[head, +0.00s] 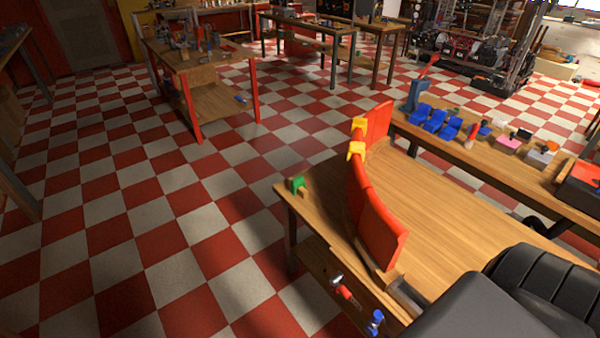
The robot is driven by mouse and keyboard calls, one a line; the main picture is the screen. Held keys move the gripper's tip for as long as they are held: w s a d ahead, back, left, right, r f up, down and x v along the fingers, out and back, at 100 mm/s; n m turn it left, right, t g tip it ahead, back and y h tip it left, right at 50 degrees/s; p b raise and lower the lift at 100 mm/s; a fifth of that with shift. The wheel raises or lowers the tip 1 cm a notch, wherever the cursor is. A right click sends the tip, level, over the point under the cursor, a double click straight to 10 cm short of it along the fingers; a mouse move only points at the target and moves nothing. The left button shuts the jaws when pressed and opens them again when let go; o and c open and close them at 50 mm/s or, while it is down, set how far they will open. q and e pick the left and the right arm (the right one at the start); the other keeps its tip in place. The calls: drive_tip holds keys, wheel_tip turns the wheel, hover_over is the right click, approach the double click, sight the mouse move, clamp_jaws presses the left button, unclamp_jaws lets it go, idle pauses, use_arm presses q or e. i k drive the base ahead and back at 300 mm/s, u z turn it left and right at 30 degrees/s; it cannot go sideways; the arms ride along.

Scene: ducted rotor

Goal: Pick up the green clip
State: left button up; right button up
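A small green clip (297,184) sits on the far left corner of the wooden table (430,205), close to its edge. Beside it, to the right, tall red curved panels (377,215) stand upright in a row on the table. Two yellow clips (357,151) sit on the top edge of the panels, near their far end. Neither of my grippers shows in the head view, so I cannot see whether they hold anything.
A bench (535,172) along the right carries blue parts (435,120) and small bins. A screwdriver-like tool (345,292) and a blue part (375,322) are at the table's left side. Large dark shapes fill the lower right. The checkered floor left of the table is clear.

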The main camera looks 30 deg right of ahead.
sight(298, 181)
drive_tip(key=z, duration=0.6)
drive_tip(key=i, duration=0.85)
drive_tip(key=z, duration=1.35)
drive_tip(key=i, duration=0.45)
drive_tip(key=z, duration=0.4)
